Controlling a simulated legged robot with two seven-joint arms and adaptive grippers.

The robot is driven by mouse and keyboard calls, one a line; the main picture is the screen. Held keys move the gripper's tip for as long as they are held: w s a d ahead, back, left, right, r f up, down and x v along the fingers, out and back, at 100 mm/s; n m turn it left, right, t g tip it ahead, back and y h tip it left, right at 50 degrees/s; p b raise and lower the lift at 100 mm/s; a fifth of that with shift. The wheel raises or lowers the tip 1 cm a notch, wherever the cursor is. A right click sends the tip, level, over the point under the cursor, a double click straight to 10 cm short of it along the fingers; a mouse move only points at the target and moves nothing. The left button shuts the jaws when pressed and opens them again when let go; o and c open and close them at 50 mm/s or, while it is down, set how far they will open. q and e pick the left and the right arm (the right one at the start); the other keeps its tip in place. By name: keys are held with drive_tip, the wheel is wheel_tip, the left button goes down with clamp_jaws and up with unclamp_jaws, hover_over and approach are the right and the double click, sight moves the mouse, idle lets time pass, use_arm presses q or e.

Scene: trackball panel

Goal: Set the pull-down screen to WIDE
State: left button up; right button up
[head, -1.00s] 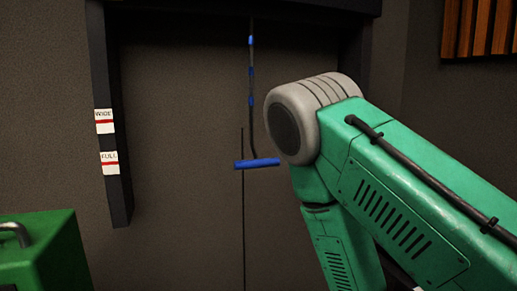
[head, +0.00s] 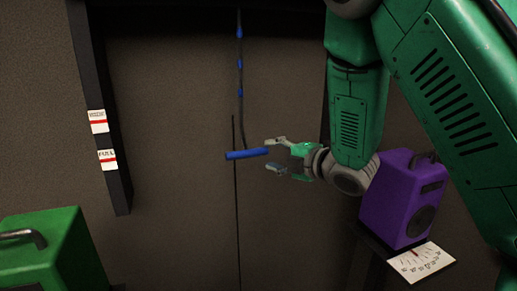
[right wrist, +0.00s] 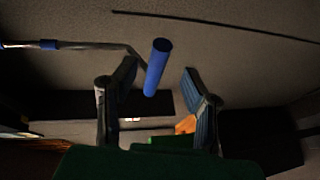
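A blue pull handle (head: 246,154) hangs from a dark cord with blue bands (head: 240,92) in front of the dark frame. A WIDE label (head: 97,121) and a FULL label (head: 107,160), each with a red line, sit on the frame's left post. My right gripper (head: 270,155) is open, with its fingers pointing left at the right end of the handle. In the right wrist view the blue handle (right wrist: 157,68) shows between and beyond the two open fingers (right wrist: 160,95); nothing is gripped. My left gripper is not in view.
A green case (head: 45,250) with a handle stands at the lower left. A purple box (head: 405,200) with a round dial stands at the right, above a white scale card (head: 421,260). The wall around the handle is clear.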

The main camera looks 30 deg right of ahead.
sight(263, 153)
drive_tip(key=p+x, duration=0.1)
drive_tip(key=x, duration=0.4)
drive_tip(key=shift+a+f, duration=0.1)
clamp_jaws()
